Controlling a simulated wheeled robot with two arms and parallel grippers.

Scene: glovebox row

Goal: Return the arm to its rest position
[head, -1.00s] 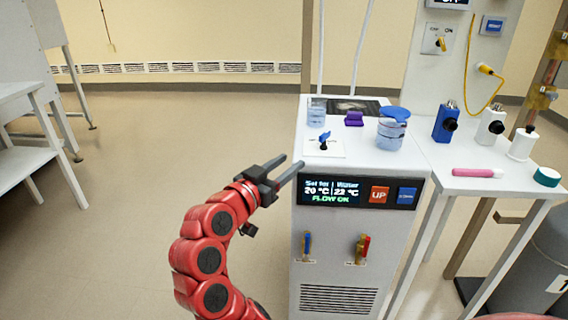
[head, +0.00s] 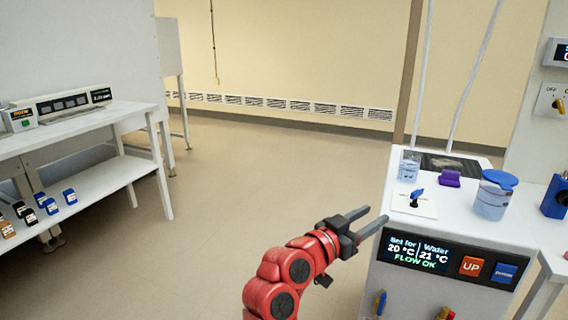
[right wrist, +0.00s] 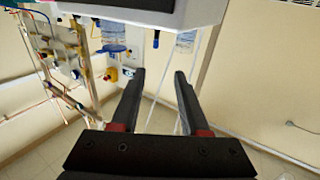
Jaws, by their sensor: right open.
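My right arm (head: 290,272) is red with dark joint caps and reaches up from the bottom of the head view. Its right gripper (head: 376,221) is open and empty, in front of the left side of the chiller's display panel. In the right wrist view the two dark fingers (right wrist: 158,75) stand apart with nothing between them. The white chiller (head: 455,297) has a display reading "Set for 20 °C", "Water 21 °C" and "FLOW OK". My left gripper is not in view.
On the chiller top are a blue-handled valve (head: 416,195), a purple piece (head: 449,178) and a blue-lidded water jar (head: 492,198). A white bench (head: 75,138) with small bottles on its lower shelf stands at left. The floor (head: 250,190) between is clear.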

